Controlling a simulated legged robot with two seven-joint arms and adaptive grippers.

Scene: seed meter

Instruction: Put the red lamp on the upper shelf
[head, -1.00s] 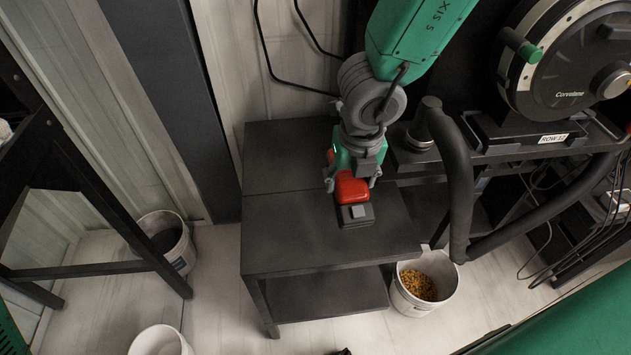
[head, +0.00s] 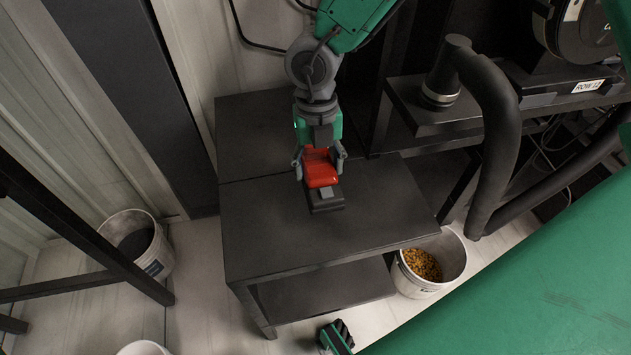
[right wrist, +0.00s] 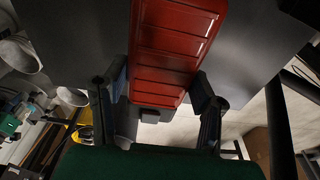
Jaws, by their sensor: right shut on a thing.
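The red lamp (head: 320,173) has a red body and a dark grey block at its near end. It is over the top surface of a dark shelf unit (head: 260,225) in the head view; I cannot tell whether it touches. My right gripper (head: 319,160) is shut on the red body, one finger on each side. In the right wrist view the ribbed red lamp (right wrist: 175,50) extends between the fingers of my right gripper (right wrist: 160,92). The unit also has a lower shelf (head: 325,295), bare where it shows.
A bucket of yellow grain (head: 430,265) stands right of the unit. Another bucket (head: 140,245) stands at the left near a dark frame (head: 75,225). A thick black hose (head: 495,120) and machinery are at the right. The top surface around the lamp is clear.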

